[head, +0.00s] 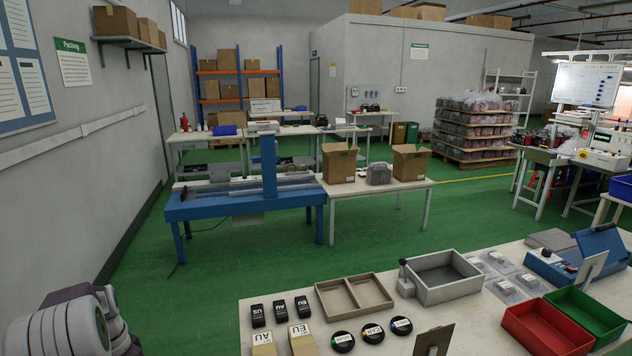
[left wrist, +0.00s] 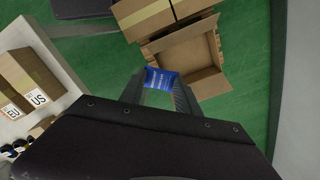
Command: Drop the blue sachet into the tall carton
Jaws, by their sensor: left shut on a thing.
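The blue sachet (left wrist: 161,79) is held between the fingertips of my left gripper (left wrist: 160,90) in the left wrist view. The gripper is shut on it. Beyond the sachet in that view is an open-topped cardboard carton (left wrist: 188,46) with its flaps folded out and its inside showing. The sachet overlaps the carton's near edge in the picture; the height between them is hard to tell. The carton's full height does not show, and neither the sachet nor this carton is seen in the head view. My right gripper is in neither view.
A closed, taped carton (left wrist: 147,14) adjoins the open one. Boxes marked EU and US (left wrist: 28,82) stand on the table at left. The head view shows a worktable (head: 262,330) with a divided tray (head: 353,294), a grey bin (head: 440,277) and red (head: 545,328) and green bins (head: 588,315).

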